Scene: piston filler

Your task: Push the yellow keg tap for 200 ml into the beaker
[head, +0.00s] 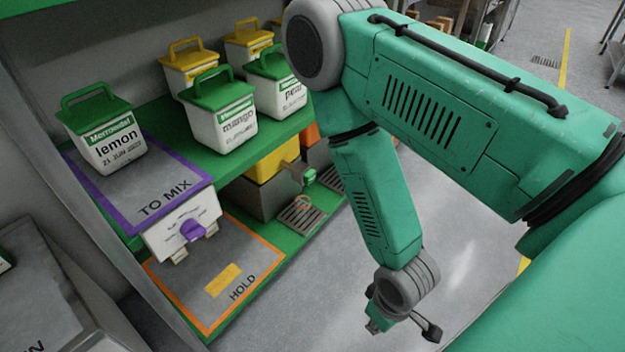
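The yellow keg (274,160) sits on a grey base on the lower green shelf, partly behthe upper shelf edge. Its small green tap (309,177) points toward the aisle. Below the tap, a small clear vessel with an orange rim, seemingly the beaker (302,203), stands on a drip grate (298,217); its content is too small to tell. My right gripper (404,325) hangs low over the floor, right of and nearer than the keg, with its fingers apart and nothing between them. It touches neither tap nor beaker. My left gripper is out of view.
White tubs with green lids, among them a lemon tub (107,135) on the TO MIX mat (178,190), stand on the upper shelf. The HOLD mat (255,268) holds only a yellow patch. Open floor lies right.

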